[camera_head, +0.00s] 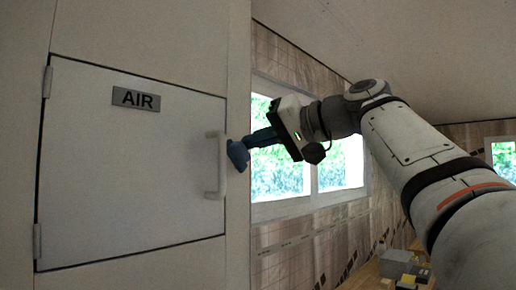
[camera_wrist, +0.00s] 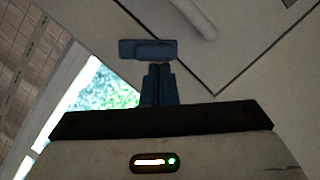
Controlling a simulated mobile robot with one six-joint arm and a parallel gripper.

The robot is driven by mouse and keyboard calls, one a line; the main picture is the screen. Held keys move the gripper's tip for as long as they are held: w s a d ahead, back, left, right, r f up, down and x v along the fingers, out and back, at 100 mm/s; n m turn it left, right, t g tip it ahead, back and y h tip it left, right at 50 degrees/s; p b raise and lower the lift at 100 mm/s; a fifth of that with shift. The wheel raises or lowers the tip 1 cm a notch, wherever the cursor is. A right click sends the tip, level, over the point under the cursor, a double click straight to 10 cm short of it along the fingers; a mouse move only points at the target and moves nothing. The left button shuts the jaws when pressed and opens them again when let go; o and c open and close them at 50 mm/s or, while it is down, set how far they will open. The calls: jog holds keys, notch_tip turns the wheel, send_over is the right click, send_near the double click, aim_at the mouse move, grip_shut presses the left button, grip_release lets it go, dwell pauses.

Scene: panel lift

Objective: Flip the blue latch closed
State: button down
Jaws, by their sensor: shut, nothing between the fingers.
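The blue latch (camera_head: 237,155) sits on the cabinet frame at the right of the AIR door (camera_head: 130,180), just right of the door's handle. In the wrist view the latch (camera_wrist: 147,49) is a short blue bar lying crosswise just beyond my fingertips. My gripper (camera_head: 249,142) comes in from the right, its blue fingers shut and empty, with the tips at the latch. In the wrist view my gripper (camera_wrist: 158,67) points at the bar's right half; I cannot tell whether it touches. The door appears flush in its frame.
A white vertical handle (camera_head: 219,165) stands out from the door close to the latch. Hinges (camera_head: 47,82) are on the door's left edge. A window (camera_head: 280,165) is behind my gripper. A grey box (camera_head: 397,263) and small yellow items lie at the lower right.

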jog(key=n+b, duration=0.1)
jog(key=s+a+n+h+b, duration=0.1)
jog(key=n, duration=0.1)
jog(key=f+n+t+h+b, duration=0.1)
jog(key=n, duration=0.1)
jog(key=shift+s+a+f, duration=0.1)
jog(key=shift+s+a, duration=0.3)
jog(key=shift+w, duration=0.1)
notch_tip(320, 180, up, 5)
jog(key=p, duration=0.5)
jog(key=d+f+b+v, duration=0.1)
jog(key=v, duration=0.9)
jog(key=shift+w+b, duration=0.35)
jog(key=shift+b, duration=0.05)
jog(key=shift+f, duration=0.1)
